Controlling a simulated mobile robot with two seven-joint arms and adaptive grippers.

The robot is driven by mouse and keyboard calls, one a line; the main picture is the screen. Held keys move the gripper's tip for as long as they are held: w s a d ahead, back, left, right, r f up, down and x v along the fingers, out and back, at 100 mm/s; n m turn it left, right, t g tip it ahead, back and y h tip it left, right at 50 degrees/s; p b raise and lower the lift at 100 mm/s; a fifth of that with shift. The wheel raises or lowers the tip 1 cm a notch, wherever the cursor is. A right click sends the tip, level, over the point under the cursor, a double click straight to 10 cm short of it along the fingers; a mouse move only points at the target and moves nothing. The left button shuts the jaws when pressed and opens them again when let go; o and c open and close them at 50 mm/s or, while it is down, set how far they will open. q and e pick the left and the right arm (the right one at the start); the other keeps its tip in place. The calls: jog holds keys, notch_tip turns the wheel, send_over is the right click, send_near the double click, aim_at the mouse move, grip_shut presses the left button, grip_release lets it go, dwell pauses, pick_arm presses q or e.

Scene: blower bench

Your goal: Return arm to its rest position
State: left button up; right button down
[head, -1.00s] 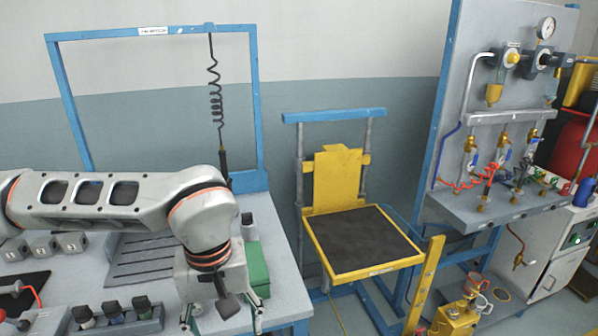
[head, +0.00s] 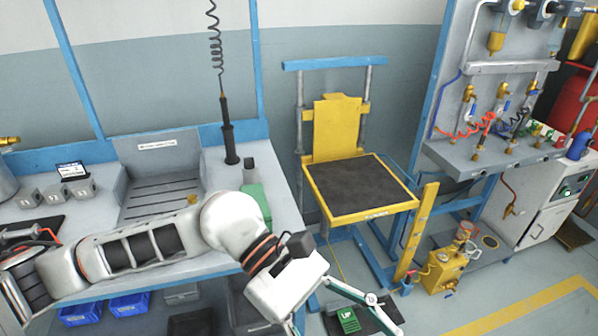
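My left arm comes in from the left over the bench, and its gripper (head: 348,322) hangs past the bench's front right corner, above the floor. One finger spreads out to the right and the other points down, with a wide gap between them. The gripper looks open and holds nothing that I can see; its lower tips are cut off by the picture's bottom edge. My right arm and gripper are not in view.
The bench (head: 283,205) has a slotted grey fixture (head: 160,182), a green box (head: 257,203) and a hanging coiled tool (head: 228,130). A yellow lift table (head: 360,187) stands to the right. A green UP pedal (head: 347,320) shows behind the gripper.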

pick_arm(q)
jog(key=w+d+r+n+t+h, duration=0.35)
jog(key=w+r+n+h, duration=0.35)
jog(key=r+n+h, duration=0.6)
jog(key=w+a+f+n+t, duration=0.45)
jog(key=w+n+t, duration=0.25)
jog(key=n+t, duration=0.45)
jog(key=w+a+f+n+t+y, duration=0.4)
jog(key=a+f+n+t+y, duration=0.15)
jog(key=f+n, duration=0.35)
jog(key=w+a+f+n+t+y, duration=0.45)
jog(key=f+n+y, duration=0.2)
jog(key=n, duration=0.55)
jog(key=s+a+f+n+g+y, duration=0.2)
jog(key=s+a+f+n+y, duration=0.1)
jog(key=f, duration=0.7)
jog(key=s+a+f+n+g+y, duration=0.2)
jog(key=s+a+f+n, duration=0.4)
jog(key=s+a+f, duration=0.1)
jog(key=s+a+f+n+g+y, duration=0.2)
jog(key=a+f, duration=0.5)
jog(key=f, duration=0.5)
jog(key=s+n+y, duration=0.1)
jog(key=s+n, duration=0.1)
jog(key=shift+s+a+f+n+y, duration=0.15)
jog(key=shift+s+f+n+y, duration=0.15)
jog(key=shift+s+f+n, duration=0.1)
